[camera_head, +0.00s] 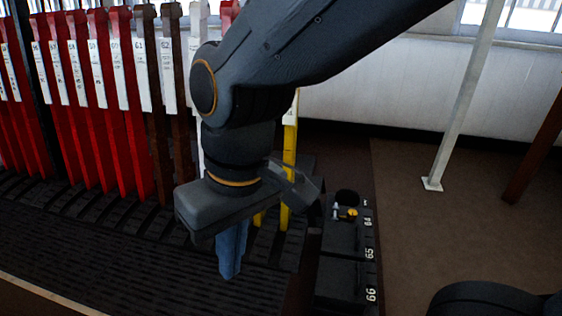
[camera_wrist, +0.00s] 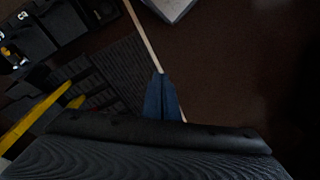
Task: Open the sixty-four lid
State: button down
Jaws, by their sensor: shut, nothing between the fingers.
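The sixty-four unit (camera_head: 342,234) is in a row of black boxes right of my gripper in the head view. Its white 64 label (camera_head: 368,222) is on the right edge, beside a small yellow and silver fitting (camera_head: 346,214). I cannot tell clearly whether its lid is up or down. My gripper (camera_head: 230,272) has blue fingers pointing down, shut and empty, left of the boxes and apart from them. The fingers also show in the wrist view (camera_wrist: 159,82), with black boxes (camera_wrist: 25,45) at upper left. My arm hides part of the lever frame.
Red levers (camera_head: 95,110) and brown levers (camera_head: 160,120) stand at the left. A yellow lever (camera_head: 288,165) stands between my gripper and the boxes. Boxes labelled 65 (camera_head: 370,253) and 66 (camera_head: 371,294) are nearer. Brown floor (camera_head: 430,230) is clear at right, with a white post (camera_head: 463,95).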

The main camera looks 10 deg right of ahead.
jog(key=w+d+f+n, duration=0.2)
jog(key=w, duration=1.5)
jog(key=w+d+f+n, duration=0.1)
jog(key=w+f, duration=0.2)
jog(key=w, duration=1.5)
jog(key=w+d+f+n, duration=0.4)
jog(key=w+d+f, duration=1.4)
jog(key=w+d, duration=0.2)
notch_tip(320, 180, down, 9)
jog(key=s+d+b, duration=0.1)
jog(key=d+b, duration=0.1)
jog(key=b, duration=0.3)
jog(key=shift+d+f+t+h, duration=0.15)
jog(key=shift+d+t+h, duration=0.15)
